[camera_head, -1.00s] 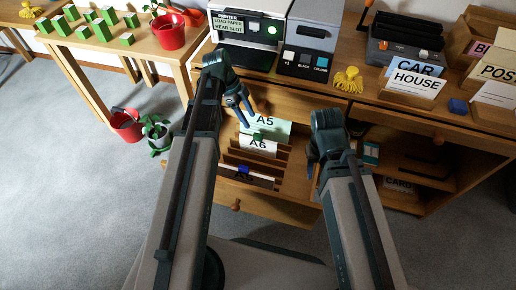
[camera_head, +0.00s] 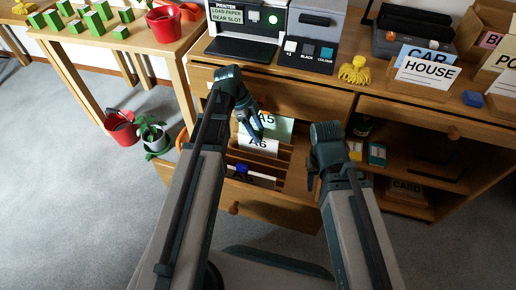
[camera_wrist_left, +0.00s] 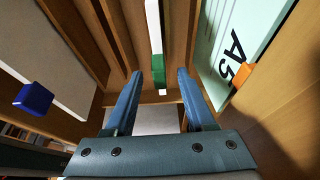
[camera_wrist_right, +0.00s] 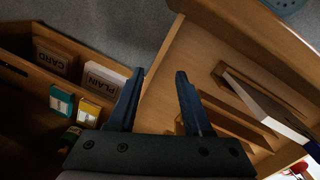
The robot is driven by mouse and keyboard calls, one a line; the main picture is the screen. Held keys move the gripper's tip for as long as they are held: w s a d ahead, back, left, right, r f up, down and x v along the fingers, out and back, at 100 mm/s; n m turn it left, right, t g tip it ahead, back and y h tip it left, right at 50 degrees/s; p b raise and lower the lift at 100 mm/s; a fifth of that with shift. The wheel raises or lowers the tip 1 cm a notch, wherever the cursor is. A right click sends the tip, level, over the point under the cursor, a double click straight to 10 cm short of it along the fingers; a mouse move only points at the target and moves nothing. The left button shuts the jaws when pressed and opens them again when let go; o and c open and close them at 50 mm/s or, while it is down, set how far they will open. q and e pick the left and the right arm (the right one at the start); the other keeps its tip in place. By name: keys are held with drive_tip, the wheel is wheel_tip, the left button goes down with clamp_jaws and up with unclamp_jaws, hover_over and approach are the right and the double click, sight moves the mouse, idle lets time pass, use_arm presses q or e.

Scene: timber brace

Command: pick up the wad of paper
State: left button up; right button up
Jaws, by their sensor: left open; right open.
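Paper stacks stand between wooden dividers in the open drawer (camera_head: 275,208). A white stack with a green clip (camera_wrist_left: 157,75) is seen edge-on in the left wrist view. My left gripper (camera_wrist_left: 170,72) is open above the drawer, its fingers around or just above that clip; contact cannot be told. A white stack with a blue clip (camera_wrist_left: 34,97) is at left there, and a pale green A5 sheet (camera_wrist_left: 230,45) with an orange clip (camera_wrist_left: 243,75) at right. The A6 card (camera_head: 260,146) shows in the head view. Which stack is the wad is unclear. My right gripper (camera_wrist_right: 160,72) is open and empty.
A printer (camera_head: 243,28) and a yellow tassel-like object (camera_head: 354,70) stand on the desk above the drawer. A HOUSE card (camera_head: 428,70) is at right. The shelf beside the drawer holds a teal box (camera_wrist_right: 61,101) and CARD and PLAIN stacks (camera_wrist_right: 102,80).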

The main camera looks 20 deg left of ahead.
sight(261, 138)
use_arm(q)
drive_tip(key=b+x, duration=0.3)
drive_tip(key=x, duration=0.1)
drive_tip(key=shift+f, duration=0.2)
drive_tip(key=shift+r, duration=0.1)
clamp_jaws()
idle(1.1)
